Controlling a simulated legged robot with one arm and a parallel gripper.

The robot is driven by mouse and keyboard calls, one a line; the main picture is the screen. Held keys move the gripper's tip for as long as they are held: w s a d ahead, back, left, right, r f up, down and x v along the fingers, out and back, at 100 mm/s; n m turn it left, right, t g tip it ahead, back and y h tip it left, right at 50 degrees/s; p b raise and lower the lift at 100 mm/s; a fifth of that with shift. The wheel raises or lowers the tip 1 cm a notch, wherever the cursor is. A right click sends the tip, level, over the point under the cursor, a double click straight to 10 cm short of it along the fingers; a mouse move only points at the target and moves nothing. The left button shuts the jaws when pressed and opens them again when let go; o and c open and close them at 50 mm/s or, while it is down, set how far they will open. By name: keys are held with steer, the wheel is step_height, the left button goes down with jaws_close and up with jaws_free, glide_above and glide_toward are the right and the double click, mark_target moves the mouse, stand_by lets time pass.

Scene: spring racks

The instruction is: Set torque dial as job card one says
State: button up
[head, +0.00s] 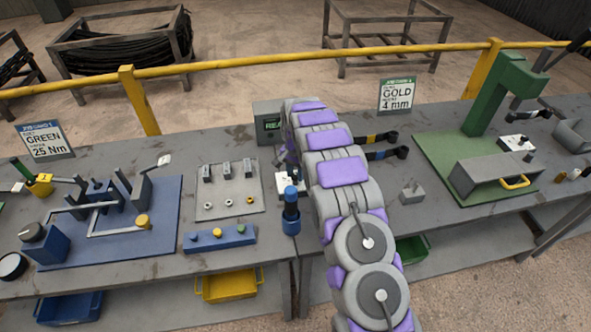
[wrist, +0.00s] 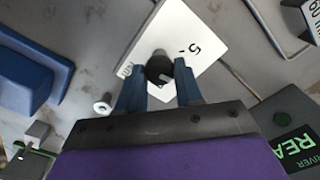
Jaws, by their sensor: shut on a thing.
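In the wrist view a dark round dial (wrist: 159,68) with a pale pointer mark sits on a white plate (wrist: 188,32) printed with a "5" and partly covered lettering. My gripper (wrist: 158,75) has its blue fingers on either side of the dial and is shut on it. The rest of the scale is hidden or outside the view. In the head view the white plate (head: 284,183) shows partly beside my arm, which hides the gripper and dial.
A readout box (head: 268,123) stands behind my arm. A blue upright tool (head: 291,212) stands close in front of the plate. A blue button strip (head: 220,238) and grey peg board (head: 229,190) lie left. A green press (head: 485,120) stands right.

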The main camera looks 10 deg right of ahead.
mark_target(295, 175)
steer(key=shift+m, duration=0.6)
steer(key=o, duration=1)
steer(key=shift+a, duration=0.1)
steer(key=shift+o, duration=0.2)
steer(key=shift+r+p, duration=0.15)
steer(key=shift+p, duration=0.15)
step_height(295, 175, up, 17)
steer(key=p, duration=0.1)
steer(key=shift+p, duration=0.35)
steer(key=shift+r, duration=0.1)
